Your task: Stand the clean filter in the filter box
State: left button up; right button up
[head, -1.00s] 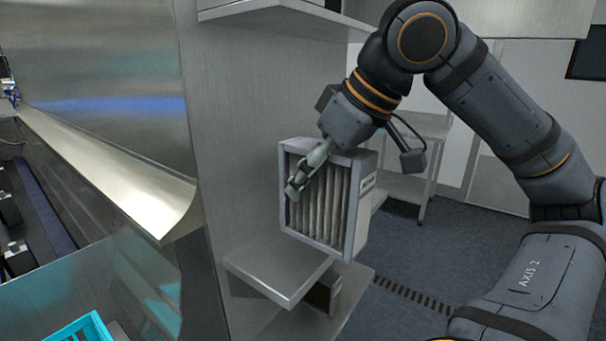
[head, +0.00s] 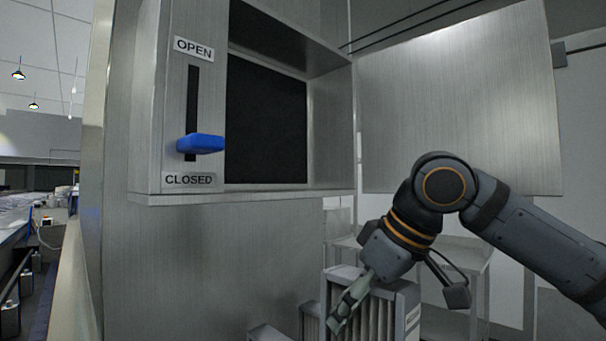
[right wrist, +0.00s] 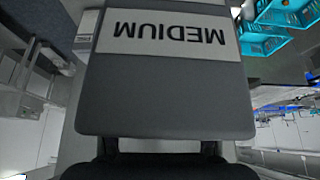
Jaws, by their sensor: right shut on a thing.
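My right gripper (head: 352,300) is shut on a grey-framed pleated filter (head: 385,322), which hangs upright at the bottom of the head view, its lower part cut off. In the right wrist view a dark grey face (right wrist: 170,98) with a white label reading MEDIUM, upside down, fills the middle; it appears to be the filter's labelled side. The filter box (head: 340,120) is a metal housing above and left of the gripper. Its front is open and its inside dark; I see no filter in it. My left gripper is out of view.
The box's door (head: 460,100) stands swung open to the right. A blue lever handle (head: 200,143) sits low in its slot by the CLOSED label. A grey piece (head: 309,320) stands just left of the held filter. A metal table (head: 455,255) is behind my arm.

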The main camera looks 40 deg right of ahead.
jog(key=w+d+r+p, duration=0.2)
jog(key=d+r+p, duration=0.1)
jog(key=r+p, duration=0.4)
jog(key=w+d+r+p, duration=0.2)
jog(key=r+p, duration=0.5)
jog(key=r, duration=0.4)
jog(key=w+d+r+p, duration=0.3)
jog(key=d+r+p, duration=0.2)
jog(key=r+p, duration=0.2)
notch_tip(320, 180, up, 2)
jog(key=shift+r, duration=0.1)
jog(key=shift+w+d+r, duration=0.15)
jog(key=shift+r, duration=0.1)
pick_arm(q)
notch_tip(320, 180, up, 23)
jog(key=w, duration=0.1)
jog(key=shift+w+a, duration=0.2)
pick_arm(e)
jog(key=shift+w+f, duration=0.1)
jog(key=shift+w, duration=0.05)
